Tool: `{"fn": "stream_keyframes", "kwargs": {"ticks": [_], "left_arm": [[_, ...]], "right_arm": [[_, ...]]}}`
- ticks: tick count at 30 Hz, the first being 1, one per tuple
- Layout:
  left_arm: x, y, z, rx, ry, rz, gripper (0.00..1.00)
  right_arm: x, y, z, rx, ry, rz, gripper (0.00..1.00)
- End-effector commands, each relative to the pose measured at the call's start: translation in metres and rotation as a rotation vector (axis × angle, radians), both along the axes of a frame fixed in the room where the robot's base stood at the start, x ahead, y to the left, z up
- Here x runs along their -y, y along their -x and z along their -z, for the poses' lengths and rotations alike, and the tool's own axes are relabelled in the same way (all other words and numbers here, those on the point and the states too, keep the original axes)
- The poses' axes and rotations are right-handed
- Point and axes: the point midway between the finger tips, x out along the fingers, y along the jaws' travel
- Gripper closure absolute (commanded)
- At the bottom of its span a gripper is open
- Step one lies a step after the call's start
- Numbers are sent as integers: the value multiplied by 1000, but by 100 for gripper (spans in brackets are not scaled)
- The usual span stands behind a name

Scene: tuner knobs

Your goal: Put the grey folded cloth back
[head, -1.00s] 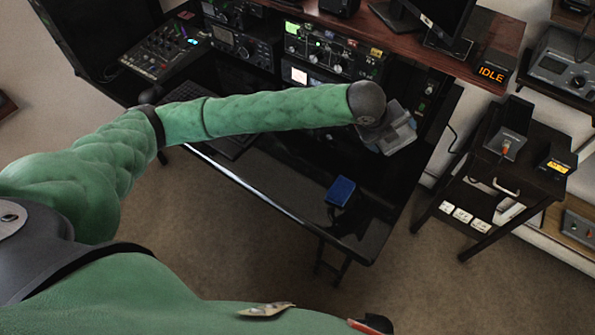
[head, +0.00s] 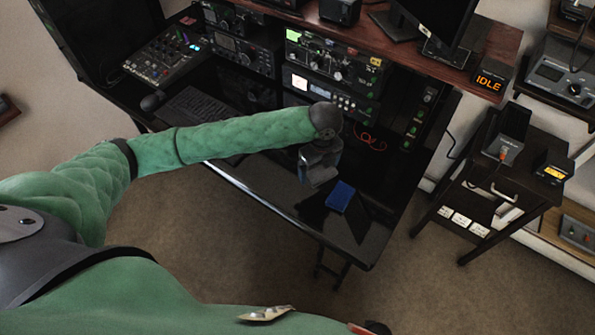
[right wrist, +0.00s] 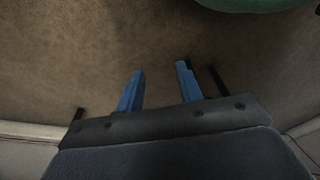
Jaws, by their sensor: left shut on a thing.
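Radio units (head: 330,62) and a keyboard (head: 198,108) stand behind. A thin red cable (head: 371,139) lies behind my left gripper. A dark side cart (head: 515,185) stands right.

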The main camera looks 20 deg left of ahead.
Motion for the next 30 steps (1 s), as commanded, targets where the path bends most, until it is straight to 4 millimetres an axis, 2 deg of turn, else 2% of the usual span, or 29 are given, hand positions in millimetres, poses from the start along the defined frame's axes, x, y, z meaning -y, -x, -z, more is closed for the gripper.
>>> {"fn": "stream_keyframes", "kwargs": {"ticks": [1, 6, 13, 20, 30], "left_arm": [[-11, -2, 2, -2, -4, -5, 27], [-41, -11, 21, -2, -3, -4, 27], [-69, -19, 41, 0, 0, -1, 27], [-70, -20, 53, 1, 1, 0, 27], [-70, -20, 82, 2, 1, 0, 27]], "right_arm": [[3, 2, 4, 3, 4, -1, 64], [13, 12, 27, 19, 12, -8, 64], [24, 26, 51, 37, 19, -15, 64], [29, 33, 59, 44, 21, -17, 64], [37, 61, 73, 32, 26, -20, 64]]}}
